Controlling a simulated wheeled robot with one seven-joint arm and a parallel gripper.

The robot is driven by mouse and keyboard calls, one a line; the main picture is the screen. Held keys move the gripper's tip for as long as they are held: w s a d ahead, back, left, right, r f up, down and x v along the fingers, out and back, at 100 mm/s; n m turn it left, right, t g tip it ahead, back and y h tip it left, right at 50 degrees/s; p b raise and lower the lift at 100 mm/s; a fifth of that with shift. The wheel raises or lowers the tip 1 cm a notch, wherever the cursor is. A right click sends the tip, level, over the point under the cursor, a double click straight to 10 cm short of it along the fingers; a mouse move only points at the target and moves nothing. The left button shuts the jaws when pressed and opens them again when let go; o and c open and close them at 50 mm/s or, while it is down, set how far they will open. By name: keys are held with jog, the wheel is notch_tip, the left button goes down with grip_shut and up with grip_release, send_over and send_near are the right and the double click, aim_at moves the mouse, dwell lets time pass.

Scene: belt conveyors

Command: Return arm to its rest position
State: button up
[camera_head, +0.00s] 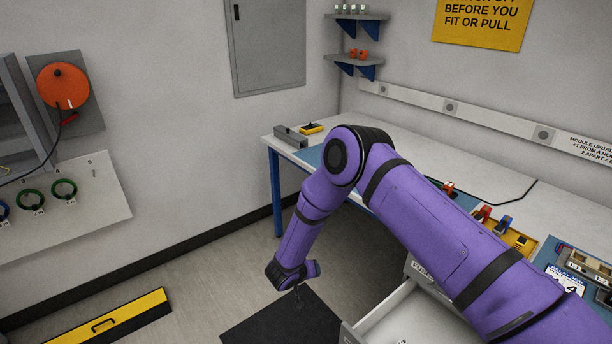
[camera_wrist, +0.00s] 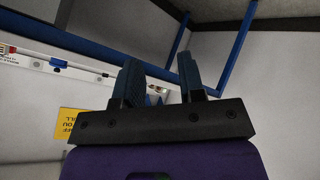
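My purple arm reaches in from the lower right in the head view, bends at an elbow in front of the bench and hangs down beyond its front edge. Its lower end is low over the floor near a dark mat (camera_head: 285,322), and my gripper's fingers cannot be made out clearly there. In the wrist view my gripper (camera_wrist: 160,72) shows two dark fingers standing apart, with nothing between them. No object is held.
The workbench (camera_head: 505,218) carries several small coloured parts at right. A drawer (camera_head: 392,312) stands open below it, close to my arm. A yellow-and-black floor block (camera_head: 110,322) lies at left. Blue bench framing (camera_wrist: 240,48) shows close in the wrist view.

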jog(key=w+d+r+t+y, duration=0.1)
jog(key=w+r+y, duration=0.25)
jog(key=r, duration=1.25)
jog(key=w+d+r+t+y, duration=0.1)
jog(key=w+r+y, duration=0.25)
jog(key=r, duration=1.35)
jog(key=s+d+r+n+y, duration=0.1)
jog(key=s+d+r, duration=0.1)
jog(key=r, duration=0.3)
jog(key=s+d+r, duration=0.2)
jog(key=r, duration=0.4)
jog(key=s+d+r+g, duration=0.1)
jog(key=s+d+r, duration=0.55)
jog(key=s, duration=0.25)
jog(key=s+d+r+g, duration=0.1)
jog(key=s+d+r, duration=0.55)
jog(key=s, duration=0.25)
jog(key=s+d+g+h, duration=0.1)
jog(key=s+d, duration=0.4)
jog(key=s, duration=0.6)
jog(key=s+d+m+g+h, duration=0.1)
jog(key=s+d, duration=0.4)
jog(key=s, duration=0.6)
jog(key=shift+r+m+g, duration=0.15)
jog(key=shift+m+g, duration=0.15)
